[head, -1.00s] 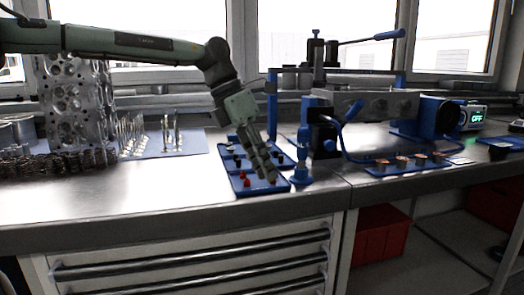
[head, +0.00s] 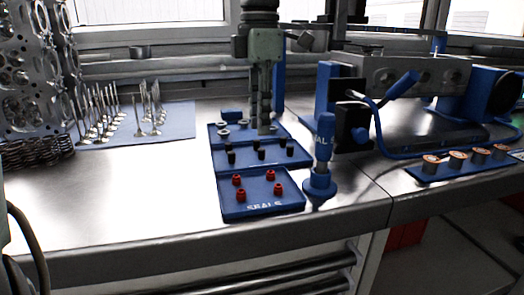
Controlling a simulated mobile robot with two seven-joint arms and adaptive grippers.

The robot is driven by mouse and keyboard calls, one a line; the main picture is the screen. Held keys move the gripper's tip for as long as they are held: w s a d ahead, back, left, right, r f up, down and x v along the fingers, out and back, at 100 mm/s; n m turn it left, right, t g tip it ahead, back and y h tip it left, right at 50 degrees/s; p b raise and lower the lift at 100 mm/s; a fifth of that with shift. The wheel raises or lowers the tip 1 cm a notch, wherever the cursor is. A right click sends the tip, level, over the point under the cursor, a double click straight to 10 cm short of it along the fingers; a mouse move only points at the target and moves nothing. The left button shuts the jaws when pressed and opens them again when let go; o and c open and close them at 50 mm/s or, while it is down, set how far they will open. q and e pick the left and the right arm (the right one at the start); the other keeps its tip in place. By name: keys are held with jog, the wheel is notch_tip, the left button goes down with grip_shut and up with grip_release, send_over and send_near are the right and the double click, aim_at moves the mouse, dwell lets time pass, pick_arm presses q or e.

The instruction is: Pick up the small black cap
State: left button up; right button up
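Several small black caps stand in rows in the middle blue tray (head: 219,169); one black cap (head: 231,157) is at the front left, another (head: 290,150) at the right. I see no cap held. My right gripper is not in view.
The front blue tray (head: 264,209) holds several red seals. A blue seal tool (head: 322,165) stands right of the trays. A blue and grey bench machine (head: 410,80) stands at right. Valves (head: 150,110) stand at left. The bench in front is clear.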

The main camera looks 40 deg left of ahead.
aim_at(261, 149)
pick_arm(q)
jog(key=f, duration=0.5)
jog(key=shift+w+f, duration=0.25)
jog(key=shift+f, duration=0.1)
jog(key=c, duration=0.5)
